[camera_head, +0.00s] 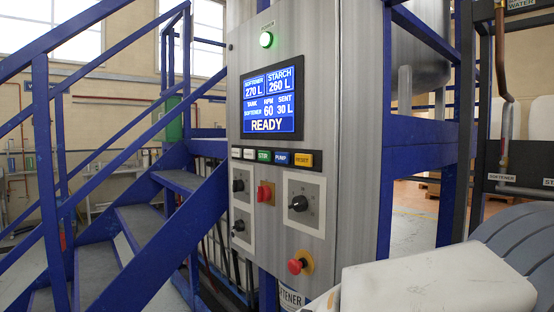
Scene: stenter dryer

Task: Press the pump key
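The pump key (281,158) is a small blue key marked PUMP in the row of keys under the display on the grey control cabinet. It sits between a green key (263,156) and a yellow key marked RESET (304,160). Nothing covers it. Neither of my grippers is in view. A white, rounded body at the lower right looks like part of my arm, and it is clear of the keys.
Below the keys are black knobs (298,203), a red switch (265,192) and a red mushroom button (297,266) that sticks out. Blue stairs with railings (150,230) stand close on the left. A blue frame (412,140) and pipes are on the right.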

